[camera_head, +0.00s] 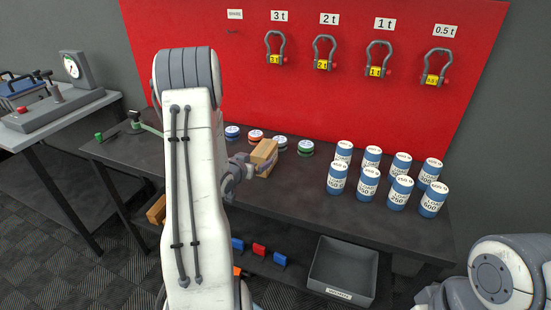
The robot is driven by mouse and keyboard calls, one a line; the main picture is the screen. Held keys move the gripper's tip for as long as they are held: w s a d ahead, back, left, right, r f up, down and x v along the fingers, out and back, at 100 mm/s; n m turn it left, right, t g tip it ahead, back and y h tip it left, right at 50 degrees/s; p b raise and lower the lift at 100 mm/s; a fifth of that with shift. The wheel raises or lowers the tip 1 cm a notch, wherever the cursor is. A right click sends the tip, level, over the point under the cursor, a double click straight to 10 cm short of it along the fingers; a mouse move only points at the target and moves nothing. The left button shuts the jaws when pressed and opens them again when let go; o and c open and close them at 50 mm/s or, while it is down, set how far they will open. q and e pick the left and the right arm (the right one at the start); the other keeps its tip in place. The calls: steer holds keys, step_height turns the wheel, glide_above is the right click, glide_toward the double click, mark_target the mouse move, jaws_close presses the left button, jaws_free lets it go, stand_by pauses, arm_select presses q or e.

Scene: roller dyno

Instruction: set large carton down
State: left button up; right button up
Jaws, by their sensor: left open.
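A brown carton (265,151) is at the middle of the dark table, in front of the round tins. It appears to rest on the tabletop. My left gripper (258,165) reaches it from the left, with its fingers at the carton's near side. The left gripper is open, and whether a finger touches the carton cannot be told. My left arm hides part of the table. Part of my right arm shows at the lower right, but its gripper is out of view.
Several white-and-blue cans (369,185) stand on the right of the table (300,210). Several low round tins (255,135) stand behind the carton. Shackles (325,53) hang on the red board (200,25). A grey bin (343,272) sits below. A gauge bench (55,110) is at left.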

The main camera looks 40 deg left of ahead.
arm_select(q)
steer(key=p+x, duration=0.1)
steer(key=x, duration=0.6)
steer(key=shift+w+f, duration=0.25)
steer(key=shift+w, duration=0.1)
steer(key=shift+r, duration=0.1)
jaws_close()
